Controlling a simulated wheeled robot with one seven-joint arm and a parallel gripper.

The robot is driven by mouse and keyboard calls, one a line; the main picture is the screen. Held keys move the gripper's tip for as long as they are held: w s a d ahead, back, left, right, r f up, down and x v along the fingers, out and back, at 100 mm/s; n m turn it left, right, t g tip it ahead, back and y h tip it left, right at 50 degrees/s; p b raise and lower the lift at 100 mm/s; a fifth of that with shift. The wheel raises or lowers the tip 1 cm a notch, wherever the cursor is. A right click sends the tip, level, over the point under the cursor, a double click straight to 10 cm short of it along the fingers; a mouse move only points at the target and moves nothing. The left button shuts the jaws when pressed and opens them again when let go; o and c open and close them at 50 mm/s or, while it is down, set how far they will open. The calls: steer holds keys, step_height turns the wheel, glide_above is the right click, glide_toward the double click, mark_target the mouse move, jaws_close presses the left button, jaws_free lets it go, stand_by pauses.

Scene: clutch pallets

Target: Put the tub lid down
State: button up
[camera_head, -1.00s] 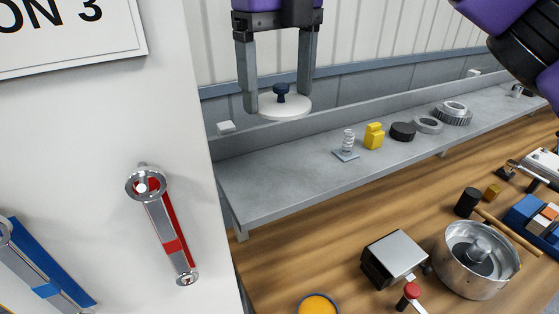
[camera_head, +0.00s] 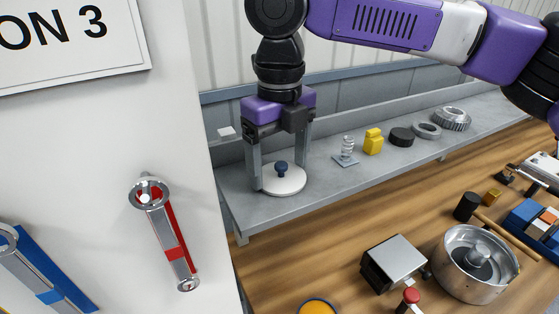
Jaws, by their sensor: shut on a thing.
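The tub lid (camera_head: 288,184) is a round white disc with a dark blue knob (camera_head: 281,168) on top. It is level at the left end of the grey shelf (camera_head: 258,212), on or just above its surface; I cannot tell whether it touches fully. My gripper (camera_head: 281,182) points straight down, with its two grey fingers on either side of the lid, shut on it.
On the shelf to the right stand a spring on a plate (camera_head: 346,152), a yellow block (camera_head: 373,142), a black disc (camera_head: 401,137) and a grey ring (camera_head: 427,130). Below are a metal box (camera_head: 396,262) and a metal pot (camera_head: 474,268).

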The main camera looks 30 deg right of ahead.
mark_target(281, 163)
steer(key=o, duration=1.3)
steer(key=shift+f, duration=0.1)
step_height(281, 163, up, 12)
steer(key=shift+b, duration=0.3)
steer(key=shift+d, duration=0.1)
